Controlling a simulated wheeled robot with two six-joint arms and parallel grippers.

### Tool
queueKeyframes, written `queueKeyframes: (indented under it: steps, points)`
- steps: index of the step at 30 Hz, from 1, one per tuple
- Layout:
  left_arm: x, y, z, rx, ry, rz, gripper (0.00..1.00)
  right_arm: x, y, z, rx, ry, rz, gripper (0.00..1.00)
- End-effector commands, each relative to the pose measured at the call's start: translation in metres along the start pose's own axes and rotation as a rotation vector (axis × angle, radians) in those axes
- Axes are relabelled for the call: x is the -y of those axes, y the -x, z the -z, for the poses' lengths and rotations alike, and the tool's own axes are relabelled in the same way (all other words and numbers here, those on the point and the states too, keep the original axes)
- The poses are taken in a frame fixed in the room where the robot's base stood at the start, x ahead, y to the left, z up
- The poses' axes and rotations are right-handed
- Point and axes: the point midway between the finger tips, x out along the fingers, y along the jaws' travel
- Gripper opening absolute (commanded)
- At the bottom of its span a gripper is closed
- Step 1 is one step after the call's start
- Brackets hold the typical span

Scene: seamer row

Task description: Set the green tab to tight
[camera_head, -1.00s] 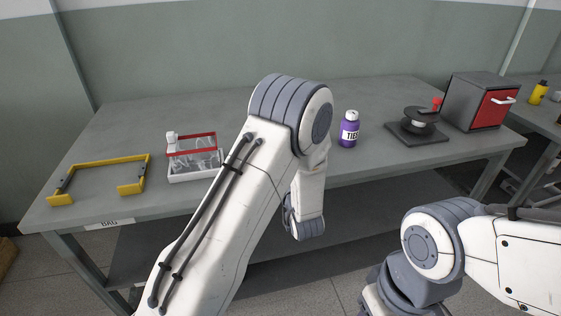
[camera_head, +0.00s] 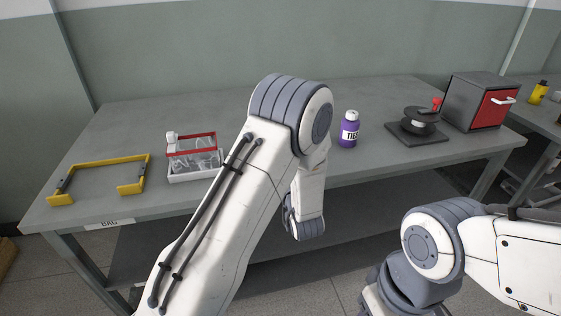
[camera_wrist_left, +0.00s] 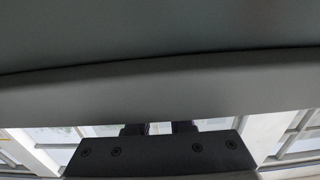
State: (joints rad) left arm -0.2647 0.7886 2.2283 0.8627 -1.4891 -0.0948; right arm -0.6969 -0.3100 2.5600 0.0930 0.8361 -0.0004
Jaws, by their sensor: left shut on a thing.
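I cannot make out a green tab in either view. My left arm crosses the middle of the head view, its wrist hanging at the near edge of the bench (camera_head: 385,163); its gripper is hidden there. In the left wrist view my left gripper (camera_wrist_left: 160,128) shows as two dark fingertips behind a dark plate, with a small gap between them. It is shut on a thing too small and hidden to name. A wide grey slab with a paler edge band fills the upper part of that view, close by. My right gripper is out of view.
On the bench stand a yellow frame (camera_head: 104,161), a white tray (camera_head: 196,174) with a red bar, a purple bottle (camera_head: 349,132) marked TIES, a dark round device (camera_head: 419,115) with a red knob, and a grey box (camera_head: 476,91) with a red door. The back middle is clear.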

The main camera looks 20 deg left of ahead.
Motion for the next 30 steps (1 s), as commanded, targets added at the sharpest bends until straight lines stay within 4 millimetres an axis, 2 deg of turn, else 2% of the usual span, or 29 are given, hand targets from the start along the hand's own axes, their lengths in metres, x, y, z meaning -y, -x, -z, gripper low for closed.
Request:
queueKeyframes:
  steps: [8,11,17,25,26,27,28,30]
  points:
    - [0.0,0.001,0.0,-0.001,0.0,0.0,0.0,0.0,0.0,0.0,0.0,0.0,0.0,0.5]
    - [-0.001,0.008,0.0,0.0,0.001,-0.002,0.0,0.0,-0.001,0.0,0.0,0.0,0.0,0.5]
    - [-0.002,0.037,0.0,0.0,0.0,-0.005,0.0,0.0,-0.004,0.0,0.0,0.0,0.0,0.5]
    - [0.0,0.038,0.001,-0.001,0.001,0.0,0.0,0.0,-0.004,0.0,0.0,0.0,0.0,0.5]
    - [0.0,0.038,0.001,-0.001,0.001,0.0,0.32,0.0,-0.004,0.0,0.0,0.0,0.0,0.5]
    - [0.0,0.038,0.001,-0.001,0.001,0.0,0.47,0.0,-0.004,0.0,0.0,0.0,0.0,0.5]
    - [0.0,0.038,0.0,-0.001,0.001,0.0,0.53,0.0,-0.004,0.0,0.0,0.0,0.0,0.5]
    - [0.0,0.038,0.0,-0.001,0.001,0.0,0.53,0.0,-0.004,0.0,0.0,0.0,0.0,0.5]
